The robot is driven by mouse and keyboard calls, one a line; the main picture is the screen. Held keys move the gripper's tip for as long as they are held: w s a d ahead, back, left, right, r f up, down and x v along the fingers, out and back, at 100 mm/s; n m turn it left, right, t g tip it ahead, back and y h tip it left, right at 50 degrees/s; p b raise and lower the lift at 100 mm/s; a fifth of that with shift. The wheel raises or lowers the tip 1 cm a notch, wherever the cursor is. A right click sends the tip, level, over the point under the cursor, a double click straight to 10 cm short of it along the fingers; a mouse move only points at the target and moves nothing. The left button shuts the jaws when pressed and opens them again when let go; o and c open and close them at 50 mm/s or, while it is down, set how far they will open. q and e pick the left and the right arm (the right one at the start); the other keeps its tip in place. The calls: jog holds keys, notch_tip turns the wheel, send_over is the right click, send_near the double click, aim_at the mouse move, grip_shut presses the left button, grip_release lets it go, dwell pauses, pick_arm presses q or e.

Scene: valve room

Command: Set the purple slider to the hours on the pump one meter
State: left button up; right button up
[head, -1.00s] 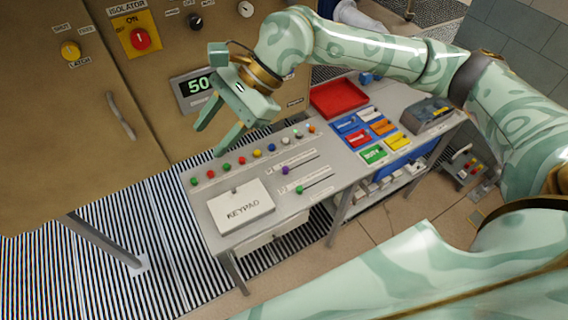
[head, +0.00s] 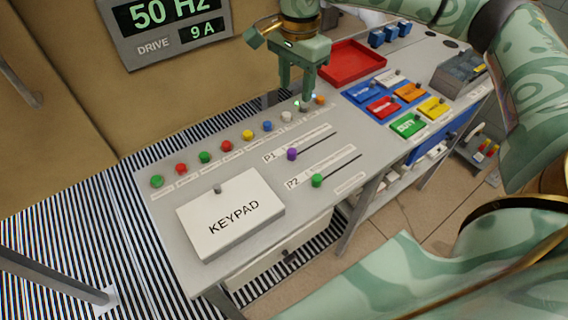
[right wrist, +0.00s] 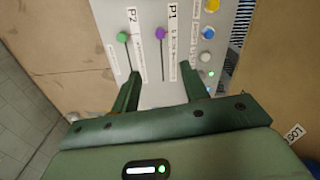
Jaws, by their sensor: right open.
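The purple slider (head: 292,154) sits at the left end of its slot, beside the P1 label on the grey desk panel. It also shows in the right wrist view (right wrist: 160,33), at the far end of its slot. A green slider (head: 317,180) sits at the left end of the P2 slot. My right gripper (head: 294,98) is open and empty, over the far edge of the panel near the row of buttons. In the right wrist view its fingers (right wrist: 158,82) point towards the P1 and P2 slots. My left gripper is not in view. No hours figure is legible.
A white keypad box (head: 231,214) stands at the panel's left. Several coloured buttons (head: 227,146) line the far edge. A drive display (head: 172,22) reads 50 Hz and 9 A. A red tray (head: 351,62) and coloured tags (head: 408,124) lie to the right.

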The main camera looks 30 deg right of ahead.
aim_at(292, 150)
pick_arm(q)
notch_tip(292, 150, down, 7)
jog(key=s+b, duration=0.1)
jog(key=b, duration=0.4)
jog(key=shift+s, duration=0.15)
pick_arm(e)
jog(key=f, duration=2)
jog(key=shift+w, duration=0.2)
